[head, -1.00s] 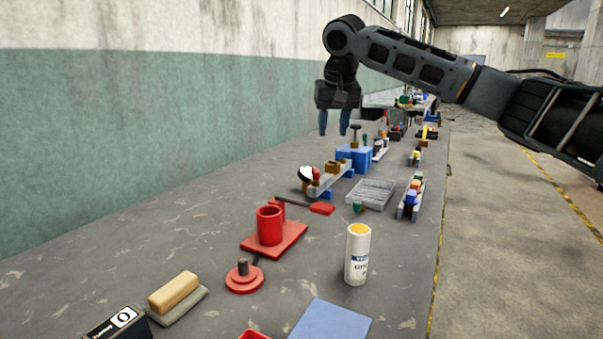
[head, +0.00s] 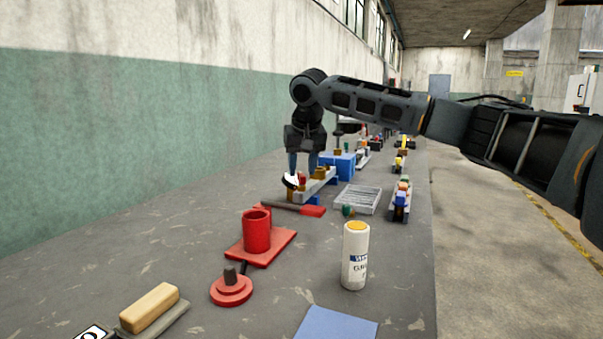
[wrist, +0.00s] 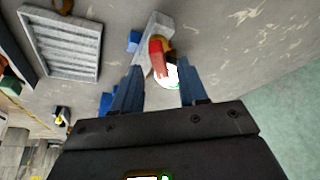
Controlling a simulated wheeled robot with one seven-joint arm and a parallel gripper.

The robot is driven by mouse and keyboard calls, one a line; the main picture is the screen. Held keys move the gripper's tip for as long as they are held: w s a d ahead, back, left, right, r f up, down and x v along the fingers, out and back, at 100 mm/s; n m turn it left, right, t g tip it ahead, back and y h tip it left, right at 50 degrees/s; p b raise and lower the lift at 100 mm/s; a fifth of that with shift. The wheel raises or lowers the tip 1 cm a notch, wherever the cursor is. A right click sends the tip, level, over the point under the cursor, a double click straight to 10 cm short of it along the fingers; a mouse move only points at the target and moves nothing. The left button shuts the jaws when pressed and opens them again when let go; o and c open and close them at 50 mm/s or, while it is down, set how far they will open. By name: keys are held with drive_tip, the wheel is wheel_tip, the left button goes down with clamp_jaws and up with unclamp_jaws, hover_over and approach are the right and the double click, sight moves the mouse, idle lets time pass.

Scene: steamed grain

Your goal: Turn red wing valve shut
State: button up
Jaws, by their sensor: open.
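The red wing valve (head: 303,179) is a small red handle on a light grey bar (head: 320,186) with brass-coloured parts and a round white gauge (head: 290,182) at its near end. In the wrist view the red handle (wrist: 157,56) shows between the fingers, with the white gauge (wrist: 171,77) partly beside it. My gripper (head: 302,170) is open, pointing down just above the valve's end of the bar. In the wrist view its two blue fingers (wrist: 159,74) stand apart on either side of the handle. I cannot tell whether they touch it.
A blue box (head: 341,165) stands just behind the bar. A grey ribbed tray (head: 358,199) lies to its right. A red-handled tool (head: 311,210) lies in front. A red cup (head: 257,232) and a white can (head: 355,258) stand nearer on the bench.

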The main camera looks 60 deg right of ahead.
drive_tip(key=shift+x, duration=0.8)
drive_tip(key=shift+c, duration=0.3)
clamp_jaws()
